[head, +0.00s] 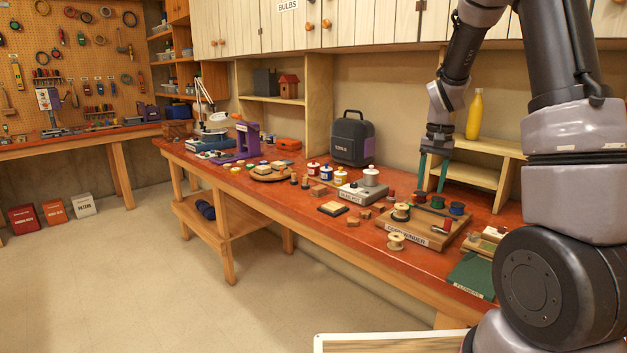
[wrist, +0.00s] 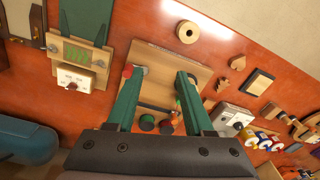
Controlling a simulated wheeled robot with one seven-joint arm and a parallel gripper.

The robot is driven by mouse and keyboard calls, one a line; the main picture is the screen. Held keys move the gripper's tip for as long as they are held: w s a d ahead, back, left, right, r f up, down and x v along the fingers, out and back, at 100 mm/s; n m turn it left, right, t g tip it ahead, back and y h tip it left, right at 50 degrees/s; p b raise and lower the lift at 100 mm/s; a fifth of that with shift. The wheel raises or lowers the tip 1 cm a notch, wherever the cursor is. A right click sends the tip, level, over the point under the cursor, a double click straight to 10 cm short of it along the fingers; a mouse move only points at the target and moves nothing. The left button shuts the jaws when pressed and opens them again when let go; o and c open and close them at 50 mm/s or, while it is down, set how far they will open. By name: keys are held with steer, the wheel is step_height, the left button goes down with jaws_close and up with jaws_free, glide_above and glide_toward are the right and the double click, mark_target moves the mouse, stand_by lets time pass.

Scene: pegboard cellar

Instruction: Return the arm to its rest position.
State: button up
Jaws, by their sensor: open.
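My gripper (head: 432,185) hangs from my arm with its two green fingers pointing down and spread apart. It is above the back part of a wooden tray (head: 437,240) on the red-topped workbench (head: 330,222). In the wrist view my gripper (wrist: 161,75) is open, with nothing held between the fingers. The tray (wrist: 160,55) shows below and between them. My arm's upper links fill the right of the head view.
Spools stand on the tray, and a pale spool (head: 396,242) stands before it. A shelf unit (head: 485,160) with a yellow bottle (head: 474,114) is close behind my gripper. Wall cabinets (head: 385,22) hang above. A dark case (head: 352,138) stands left. Floor (head: 130,270) is clear at left.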

steer(key=s+a+r+t+y, duration=0.1)
steer(key=s+a+r+t, duration=0.1)
steer(key=s+r, duration=0.4)
steer(key=s+a+r+t, duration=0.1)
steer(key=s+a+r, duration=0.15)
steer(key=r, duration=0.55)
steer(key=s+a+r+t, duration=0.1)
steer(key=s+r+t, duration=0.1)
steer(key=s, duration=0.5)
steer(key=s+a+r+n+t, duration=0.1)
steer(key=s+r, duration=0.3)
steer(key=s, duration=0.4)
steer(key=shift+r+n+t+y, duration=0.3)
steer(key=shift+r+t+y, duration=0.05)
steer(key=shift+t+y, duration=0.05)
